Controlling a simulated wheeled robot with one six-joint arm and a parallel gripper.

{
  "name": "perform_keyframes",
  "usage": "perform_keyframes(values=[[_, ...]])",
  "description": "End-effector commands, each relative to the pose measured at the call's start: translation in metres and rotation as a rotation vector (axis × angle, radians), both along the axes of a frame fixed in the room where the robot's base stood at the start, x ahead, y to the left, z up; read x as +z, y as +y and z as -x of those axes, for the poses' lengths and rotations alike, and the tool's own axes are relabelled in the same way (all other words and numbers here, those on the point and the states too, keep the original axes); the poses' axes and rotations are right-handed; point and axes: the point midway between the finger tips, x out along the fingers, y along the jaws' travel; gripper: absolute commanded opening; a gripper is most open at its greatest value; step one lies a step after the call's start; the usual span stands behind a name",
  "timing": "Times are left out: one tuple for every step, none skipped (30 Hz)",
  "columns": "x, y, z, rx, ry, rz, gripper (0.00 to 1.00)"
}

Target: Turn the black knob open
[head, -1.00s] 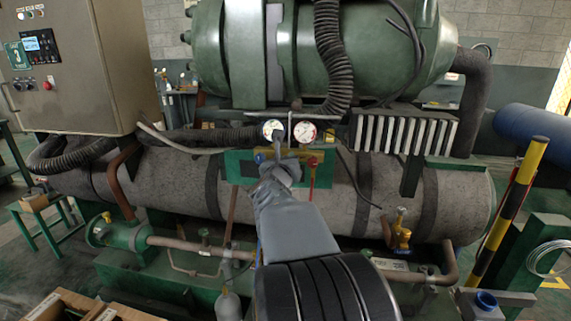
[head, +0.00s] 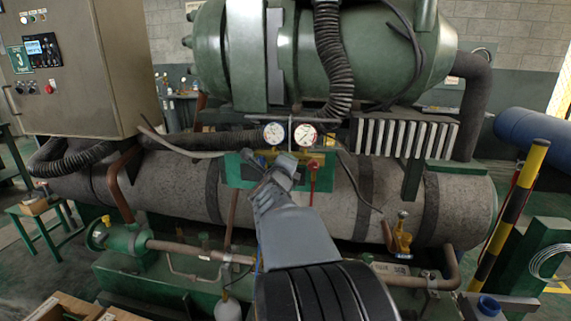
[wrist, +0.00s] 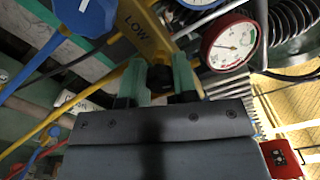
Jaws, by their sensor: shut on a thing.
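In the wrist view the black knob (wrist: 160,79) sits between the green fingertips of my gripper (wrist: 160,86), at the end of the yellow manifold body (wrist: 138,30) marked LOW. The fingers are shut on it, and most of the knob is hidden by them. In the head view my gripper (head: 283,168) is at the green manifold plate (head: 232,170), just below the two gauges, and tilted. The knob is hidden behind my gripper there. A red-rimmed gauge (wrist: 232,43) is right of the fingers in the wrist view.
A large blue knob (wrist: 84,14) and yellow and blue hoses lie left of the fingers in the wrist view. In the head view the white-faced gauges (head: 274,133) and (head: 305,135) stand above, and a red valve handle (head: 313,180) hangs just right of my gripper.

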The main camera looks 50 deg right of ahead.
Motion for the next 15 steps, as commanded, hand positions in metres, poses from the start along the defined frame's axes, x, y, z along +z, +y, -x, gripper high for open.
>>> perform_keyframes(values=[[-0.0001,-0.0001,0.0002,-0.001,0.037,0.02,0.03],[-0.0001,-0.0001,0.0002,-0.001,0.062,0.035,0.03],[-0.0001,-0.0001,0.0002,-0.001,0.093,0.055,0.03],[-0.0001,-0.0001,0.0002,-0.001,0.117,0.07,0.03],[-0.0002,-0.0001,0.0001,-0.001,0.141,0.084,0.03],[-0.0002,-0.0002,0.0001,0.0,0.171,0.104,0.03],[-0.0003,-0.0001,0.0,0.0,0.193,0.118,0.03],[-0.0004,-0.0001,0.0,0.0,0.215,0.131,0.03],[-0.0005,-0.0001,0.0,0.0,0.244,0.148,0.03],[-0.0007,-0.0001,0.0,0.0,0.264,0.161,0.03],[-0.0008,-0.0001,0.0,0.0,0.284,0.173,0.03],[-0.001,-0.0001,0.0,0.001,0.309,0.188,0.03],[-0.0011,-0.0001,0.0,0.001,0.328,0.2,0.03],[-0.0012,-0.0001,0.0001,0.001,0.346,0.211,0.03],[-0.0013,-0.0001,0.0,0.0,0.368,0.225,0.03]])
